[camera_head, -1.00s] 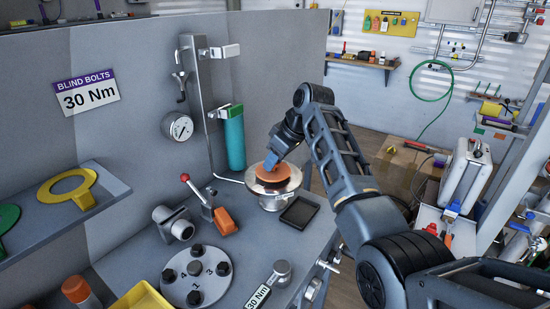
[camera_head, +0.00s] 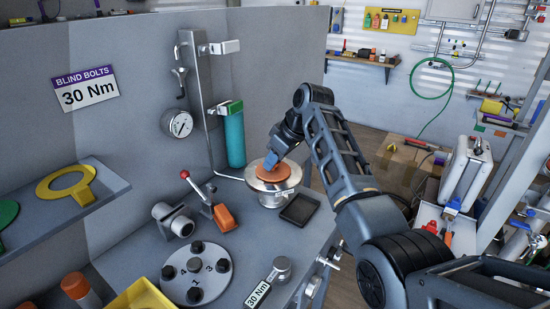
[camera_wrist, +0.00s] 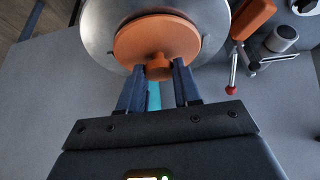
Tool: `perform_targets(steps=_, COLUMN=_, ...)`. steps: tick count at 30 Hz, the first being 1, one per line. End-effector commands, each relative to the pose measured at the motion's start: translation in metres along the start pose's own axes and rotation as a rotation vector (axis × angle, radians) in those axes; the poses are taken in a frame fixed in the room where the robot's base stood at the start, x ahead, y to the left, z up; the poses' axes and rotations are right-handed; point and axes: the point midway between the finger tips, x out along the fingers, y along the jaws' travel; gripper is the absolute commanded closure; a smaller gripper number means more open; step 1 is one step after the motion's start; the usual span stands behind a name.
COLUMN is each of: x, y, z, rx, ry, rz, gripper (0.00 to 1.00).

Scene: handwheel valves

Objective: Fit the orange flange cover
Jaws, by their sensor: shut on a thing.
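The orange flange cover (camera_head: 274,173) is a round disc with a short knob, and it lies on the silver flange (camera_head: 291,184) at the far end of the bench. In the wrist view the orange cover (camera_wrist: 157,38) sits flat-looking over the middle of the metal flange (camera_wrist: 97,32), with metal showing around its rim. My gripper (camera_head: 271,160) is shut on the cover's knob; the two fingers (camera_wrist: 158,77) stand either side of it in the wrist view. Whether the cover is fully seated I cannot tell.
A black tray (camera_head: 299,209) lies just right of the flange. A red-knobbed lever (camera_head: 197,190) with an orange block stands left, near a grey pipe fitting (camera_head: 173,220). A teal cylinder (camera_head: 234,138) stands behind. A bolt disc (camera_head: 196,274) sits in front.

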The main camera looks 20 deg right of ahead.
Motion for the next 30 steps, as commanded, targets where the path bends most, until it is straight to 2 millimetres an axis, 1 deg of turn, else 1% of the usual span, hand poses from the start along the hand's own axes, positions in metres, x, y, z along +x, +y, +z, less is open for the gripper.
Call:
perform_targets(steps=25, x=0.0028, y=-0.0003, z=0.0020, rx=0.000, ry=-0.002, rz=-0.001, gripper=0.97)
perform_targets(steps=26, x=0.0029, y=-0.0003, z=0.0020, rx=0.000, ry=-0.002, rz=-0.001, gripper=0.65)
perform_targets(steps=30, x=0.0026, y=-0.0002, z=0.0018, rx=0.000, ry=-0.002, rz=-0.001, gripper=0.51)
